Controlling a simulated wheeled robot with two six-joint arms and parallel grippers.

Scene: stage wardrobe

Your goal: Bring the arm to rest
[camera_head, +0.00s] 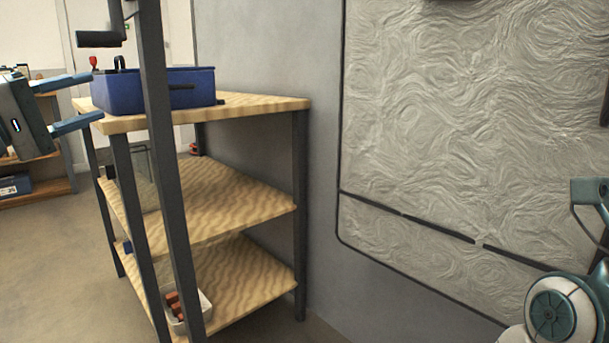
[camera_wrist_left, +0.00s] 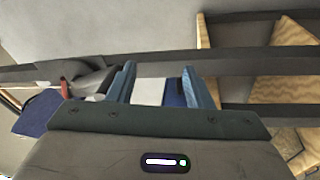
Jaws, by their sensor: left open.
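My left gripper (camera_head: 95,98) reaches in from the left edge in the head view, its two blue fingers parallel and apart. It is open with nothing held between the fingers. The fingertips overlap the left end of a blue box on the shelf top; I cannot tell whether they touch it. In the left wrist view the open fingers (camera_wrist_left: 159,85) frame a pale patch and some blue behind them. Links of my right arm (camera_head: 560,308) show at the lower right edge; its gripper is not in view.
A wooden shelf unit (camera_head: 265,105) with dark legs bears the blue box (camera_head: 190,82) on top. A white bin (camera_head: 205,305) with reddish items sits on its lowest board. A dark upright post (camera_head: 160,150) stands in front. A grey textured panel (camera_head: 470,120) fills the right.

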